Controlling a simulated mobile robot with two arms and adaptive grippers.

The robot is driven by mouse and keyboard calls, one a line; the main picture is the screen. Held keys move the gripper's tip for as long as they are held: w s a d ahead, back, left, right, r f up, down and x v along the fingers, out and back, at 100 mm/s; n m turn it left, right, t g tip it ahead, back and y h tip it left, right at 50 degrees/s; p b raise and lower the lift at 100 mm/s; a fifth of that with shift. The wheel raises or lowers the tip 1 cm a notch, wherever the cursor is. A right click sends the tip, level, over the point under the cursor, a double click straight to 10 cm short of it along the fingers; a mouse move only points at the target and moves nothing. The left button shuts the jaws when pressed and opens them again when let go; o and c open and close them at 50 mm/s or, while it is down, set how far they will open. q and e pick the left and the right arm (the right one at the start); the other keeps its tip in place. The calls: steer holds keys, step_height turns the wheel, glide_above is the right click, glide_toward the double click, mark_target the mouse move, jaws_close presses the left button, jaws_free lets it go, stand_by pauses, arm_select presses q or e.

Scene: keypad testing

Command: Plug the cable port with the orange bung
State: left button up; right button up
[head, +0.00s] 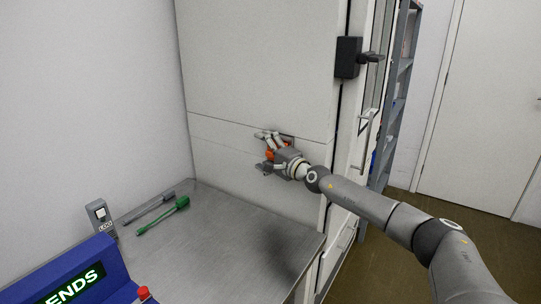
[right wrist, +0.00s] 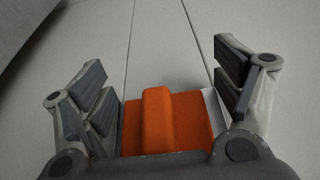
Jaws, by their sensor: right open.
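The orange bung (right wrist: 160,120) shows large in the right wrist view, a block with a raised rib down its middle, in front of the pale panel. A bit of it shows in the head view (head: 271,155), partly covered by my right gripper (head: 263,151). In the right wrist view, my right gripper (right wrist: 160,80) is open, with one finger on each side of the bung and gaps between. I cannot make out the cable port; whether the bung sits in an opening is hidden. My left gripper is not in view.
The white cabinet wall (head: 255,60) stands behind a grey metal bench (head: 225,235). A green-handled tool (head: 163,215) and a grey bar (head: 150,207) lie on the bench. A blue box (head: 75,275) is at lower left. A black latch (head: 348,57) juts out at upper right.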

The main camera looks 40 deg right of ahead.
steer(key=shift+s+d+r, duration=0.15)
steer(key=shift+s+d, duration=0.1)
steer(key=shift+s, duration=0.15)
steer(key=shift+s+d, duration=0.15)
steer(key=shift+s, duration=0.6)
steer(key=s, duration=0.9)
steer(key=shift+s+d, duration=0.15)
steer(key=shift+s, duration=0.15)
steer(key=shift+c, duration=0.4)
